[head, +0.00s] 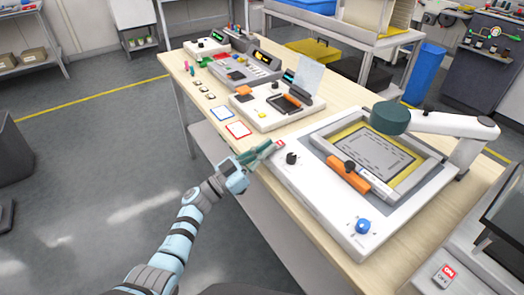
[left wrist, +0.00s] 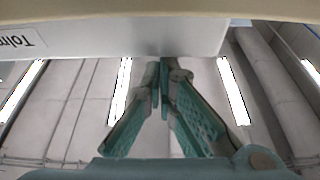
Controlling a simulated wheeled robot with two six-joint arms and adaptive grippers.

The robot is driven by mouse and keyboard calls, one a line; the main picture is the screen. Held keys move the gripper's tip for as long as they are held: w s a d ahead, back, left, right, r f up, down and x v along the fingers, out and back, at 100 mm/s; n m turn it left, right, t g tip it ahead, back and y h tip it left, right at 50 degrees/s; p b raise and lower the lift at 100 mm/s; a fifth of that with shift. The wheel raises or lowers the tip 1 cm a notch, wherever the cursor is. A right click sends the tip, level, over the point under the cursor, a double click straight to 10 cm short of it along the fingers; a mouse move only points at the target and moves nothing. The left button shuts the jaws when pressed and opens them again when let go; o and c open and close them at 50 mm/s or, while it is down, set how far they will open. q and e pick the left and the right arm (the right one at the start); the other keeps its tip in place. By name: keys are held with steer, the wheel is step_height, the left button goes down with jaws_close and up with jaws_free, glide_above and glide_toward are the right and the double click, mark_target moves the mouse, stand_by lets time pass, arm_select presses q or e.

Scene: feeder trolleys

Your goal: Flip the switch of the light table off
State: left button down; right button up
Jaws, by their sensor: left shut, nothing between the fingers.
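A large white device (head: 315,185) with a framed grey panel (head: 375,150) stands on the wooden bench; it appears to be the light table. A small red and white switch (head: 280,143) sits at its near left corner. Its on or off position is too small to tell. My left gripper (head: 268,150) is shut and empty, its green fingertips at that corner, close to the switch. I cannot tell whether they touch it. In the left wrist view, the green fingers (left wrist: 165,75) come together just under a pale casing (left wrist: 130,38). My right gripper is out of view.
The device also has a black knob (head: 291,158), an orange bar (head: 348,175), a blue knob (head: 362,227) and a green-headed arm (head: 390,117). Other consoles (head: 275,103) stand farther back. A red switch (head: 448,271) shows at lower right.

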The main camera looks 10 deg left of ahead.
arm_select(q)
step_height(320, 180, up, 4)
steer(key=s+a+p, duration=0.1)
steer(key=p, duration=0.4)
steer(key=f+b+v, duration=0.1)
steer(key=v, duration=0.8)
steer(key=shift+f, duration=0.4)
